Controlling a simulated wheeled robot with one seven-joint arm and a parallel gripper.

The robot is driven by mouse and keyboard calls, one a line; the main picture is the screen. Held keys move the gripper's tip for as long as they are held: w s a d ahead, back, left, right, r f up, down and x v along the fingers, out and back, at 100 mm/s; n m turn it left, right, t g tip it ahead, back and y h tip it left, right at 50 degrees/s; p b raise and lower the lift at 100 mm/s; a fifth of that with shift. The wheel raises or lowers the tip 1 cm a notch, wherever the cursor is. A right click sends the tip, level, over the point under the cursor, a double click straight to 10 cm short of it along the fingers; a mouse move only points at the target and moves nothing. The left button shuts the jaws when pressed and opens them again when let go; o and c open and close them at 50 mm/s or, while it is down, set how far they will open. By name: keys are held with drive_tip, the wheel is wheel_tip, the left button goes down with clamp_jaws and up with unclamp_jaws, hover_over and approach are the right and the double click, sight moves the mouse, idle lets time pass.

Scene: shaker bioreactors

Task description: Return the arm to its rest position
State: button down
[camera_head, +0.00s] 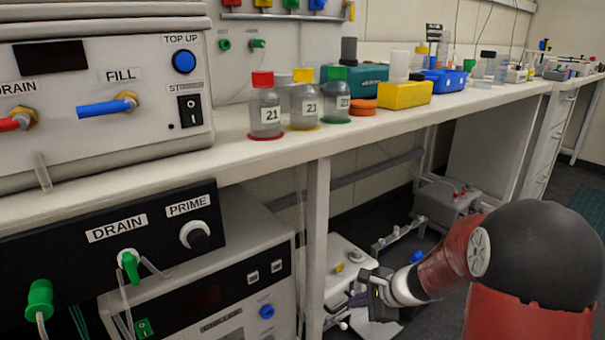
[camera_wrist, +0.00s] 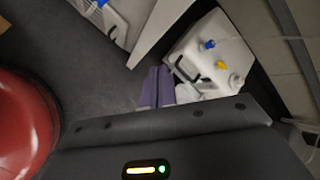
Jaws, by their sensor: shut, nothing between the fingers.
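My arm, with red and dark sections, shows at the lower right of the head view. Its gripper (camera_head: 374,308) hangs low beside the bench, in front of the equipment under the worktop. The fingers are small and partly hard to make out there. In the wrist view my gripper (camera_wrist: 164,88) shows its fingertips beyond the dark gripper body; it is shut and holds nothing. A white unit (camera_wrist: 212,52) with blue and yellow fittings lies beyond the fingertips.
The long worktop (camera_head: 400,118) carries bottles (camera_head: 265,112), a yellow rack (camera_head: 405,95) and a control unit (camera_head: 95,90). A bench leg (camera_head: 317,235) stands left of my gripper. Under-bench equipment (camera_head: 448,200) is behind it. Open floor (camera_wrist: 95,80) shows in the wrist view.

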drive_tip(key=s+a+r+n, duration=0.3)
drive_tip(key=s+r+n, duration=0.2)
drive_tip(key=s+r, duration=0.15)
drive_tip(key=s+d+r+n+h, duration=0.2)
drive_tip(key=s+r+n, duration=0.3)
drive_tip(key=s, duration=0.4)
drive_tip(key=s+d+r+n+h+p, duration=0.1)
drive_tip(key=s+r+n+h, duration=0.3)
drive_tip(key=s, duration=0.5)
wheel_tip(320, 180, up, 2)
drive_tip(key=d+n, duration=0.1)
drive_tip(key=n, duration=0.1)
drive_tip(key=shift+s+d+r+n+h+p, duration=0.2)
drive_tip(key=shift+s+d+n+h+p, duration=0.1)
drive_tip(key=shift+d+n, duration=0.1)
